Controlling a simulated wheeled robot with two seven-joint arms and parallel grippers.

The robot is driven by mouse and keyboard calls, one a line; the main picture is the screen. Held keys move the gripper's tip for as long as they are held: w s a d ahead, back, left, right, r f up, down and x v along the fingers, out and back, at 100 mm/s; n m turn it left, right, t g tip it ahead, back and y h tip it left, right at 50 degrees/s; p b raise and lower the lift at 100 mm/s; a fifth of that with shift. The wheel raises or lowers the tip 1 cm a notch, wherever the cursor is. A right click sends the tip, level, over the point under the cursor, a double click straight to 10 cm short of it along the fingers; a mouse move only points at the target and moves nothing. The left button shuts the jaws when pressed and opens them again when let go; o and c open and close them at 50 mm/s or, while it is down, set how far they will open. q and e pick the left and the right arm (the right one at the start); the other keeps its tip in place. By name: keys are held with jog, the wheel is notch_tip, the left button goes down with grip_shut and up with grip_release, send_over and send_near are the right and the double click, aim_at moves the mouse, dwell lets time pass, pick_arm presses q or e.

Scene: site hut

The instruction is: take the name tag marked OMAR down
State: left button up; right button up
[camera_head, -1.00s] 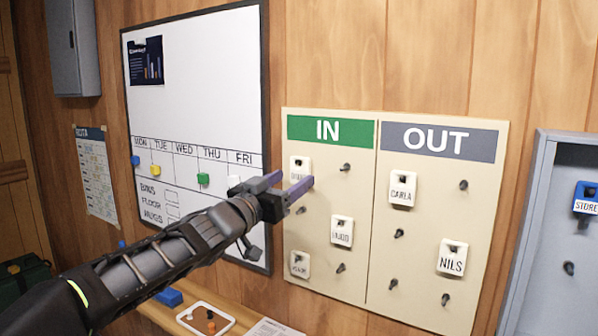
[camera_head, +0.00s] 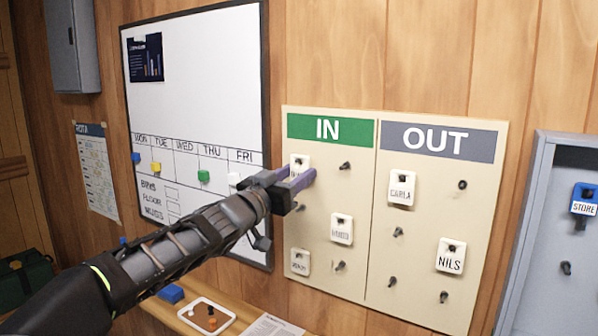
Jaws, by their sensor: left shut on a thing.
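In the OUT half hang CARLA (camera_head: 402,188) and NILS (camera_head: 451,256). My right gripper is not in view.
Several bare pegs, such as one under OUT (camera_head: 462,185), stick out of the board. A whiteboard (camera_head: 200,85) with coloured magnets is at the left. An open grey key cabinet (camera_head: 536,220) is at the right. A shelf with a white tray (camera_head: 222,326) runs below.

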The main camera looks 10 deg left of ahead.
pick_arm(q)
jog(key=c, duration=0.3)
jog(key=shift+c, duration=0.3)
jog(key=shift+r+p, duration=0.3)
jog(key=shift+p, duration=0.15)
jog(key=shift+s, duration=0.1)
dwell(0.4)
jog(key=r+v, duration=0.1)
jog(key=v, duration=0.5)
jog(key=shift+s+a, duration=0.2)
jog(key=shift+s, duration=0.25)
dwell(0.3)
